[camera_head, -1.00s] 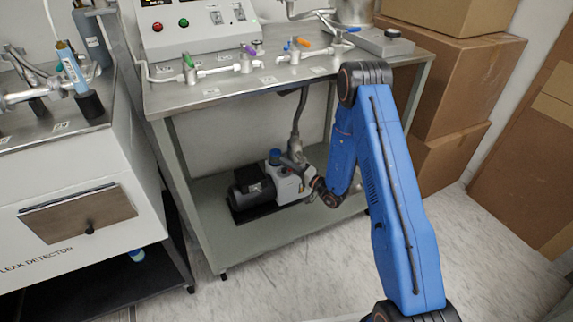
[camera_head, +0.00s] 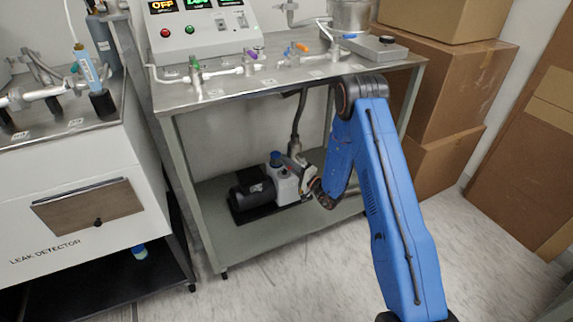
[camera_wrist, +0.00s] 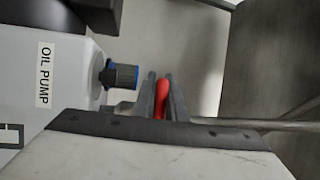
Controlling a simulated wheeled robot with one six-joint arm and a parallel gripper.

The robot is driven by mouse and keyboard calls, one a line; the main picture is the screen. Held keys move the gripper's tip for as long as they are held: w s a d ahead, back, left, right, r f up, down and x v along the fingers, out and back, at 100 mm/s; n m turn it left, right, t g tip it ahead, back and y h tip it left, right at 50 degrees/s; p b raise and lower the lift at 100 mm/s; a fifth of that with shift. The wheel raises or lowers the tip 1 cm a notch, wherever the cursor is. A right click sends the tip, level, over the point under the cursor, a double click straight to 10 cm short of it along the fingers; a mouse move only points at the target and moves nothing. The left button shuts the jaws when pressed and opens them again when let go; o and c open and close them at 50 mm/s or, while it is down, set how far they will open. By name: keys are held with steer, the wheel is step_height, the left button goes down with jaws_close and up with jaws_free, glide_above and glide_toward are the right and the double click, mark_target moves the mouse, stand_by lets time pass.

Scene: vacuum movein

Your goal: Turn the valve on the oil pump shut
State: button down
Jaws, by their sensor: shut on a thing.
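The oil pump (camera_head: 284,182) sits on the lower shelf under the bench, with a black motor at its left. It also shows in the wrist view, with its "OIL PUMP" label (camera_wrist: 46,75) turned sideways. A dark knob with a blue ring (camera_wrist: 120,76) sticks out from the pump's side. My gripper (camera_wrist: 157,97) is shut on a red handle (camera_wrist: 163,97), the valve handle as far as I can see. The handle's lower end and its stem are hidden by the gripper body. In the head view my gripper is at the pump's right side, mostly hidden by my wrist.
The bench top (camera_head: 228,84) overhangs the pump and holds coloured valves and a control box (camera_head: 202,30). A leak detector cabinet (camera_head: 80,215) stands at left. Cardboard boxes (camera_head: 447,80) stand at right. A grey hose (camera_head: 298,125) rises behind the pump.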

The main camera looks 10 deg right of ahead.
steer(key=c, duration=1.8)
jaws_free()
steer(key=v, duration=1.7)
steer(key=shift+s+d, duration=0.15)
steer(key=shift+s, duration=0.05)
steer(key=shift+f, duration=0.1)
